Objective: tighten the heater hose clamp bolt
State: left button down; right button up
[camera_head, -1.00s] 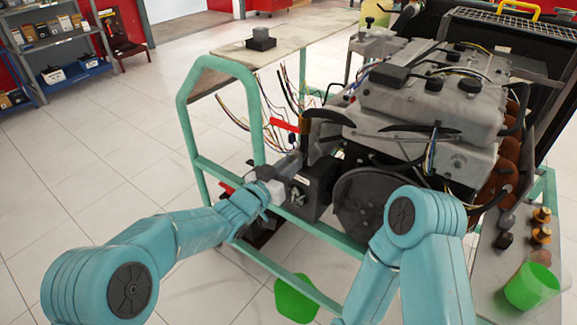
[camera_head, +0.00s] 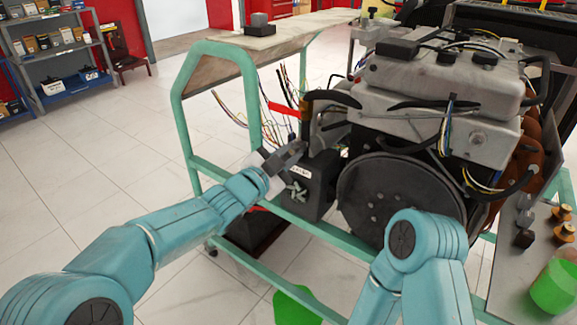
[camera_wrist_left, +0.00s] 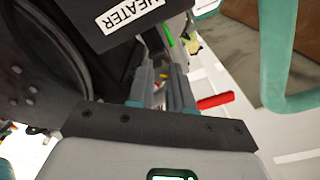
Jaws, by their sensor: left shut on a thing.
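My left gripper (camera_head: 287,158) reaches in from the left, just above the dark heater box (camera_head: 314,188) at the front of the engine. In the left wrist view its fingers (camera_wrist_left: 163,92) are close together beside that box, whose white label (camera_wrist_left: 130,12) reads HEATER. They are shut at the heater hose clamp bolt, which is mostly hidden by the fingers. A black heater hose (camera_head: 332,98) curves above the gripper, with a red tag-like piece (camera_head: 283,108) beside it. My right arm shows at lower right, but its gripper is not in view.
A large black pulley (camera_head: 400,205) is right of the heater box. The green stand frame (camera_head: 190,125) and loose wires (camera_head: 235,112) are left of it. A green cup (camera_head: 553,288) and brass-coloured fittings stand on the right-hand plate. White floor is open at left.

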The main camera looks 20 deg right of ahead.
pick_arm(q)
jog(key=m+b, duration=0.1)
jog(key=m, duration=0.1)
jog(key=m+b, duration=0.1)
jog(key=shift+f+m+b, duration=0.2)
jog(key=shift+m+b, duration=0.15)
jog(key=shift+m, duration=0.05)
jog(key=m+b, duration=0.2)
jog(key=m, duration=0.1)
jog(key=shift+r+m+b, duration=0.15)
jog(key=shift+m+b, duration=0.7)
jog(key=shift+m, duration=1.25)
jog(key=c, duration=1)
grip_release()
jog(key=v, duration=1.6)
jog(key=shift+s+a+b, duration=0.15)
jog(key=shift+b, duration=0.15)
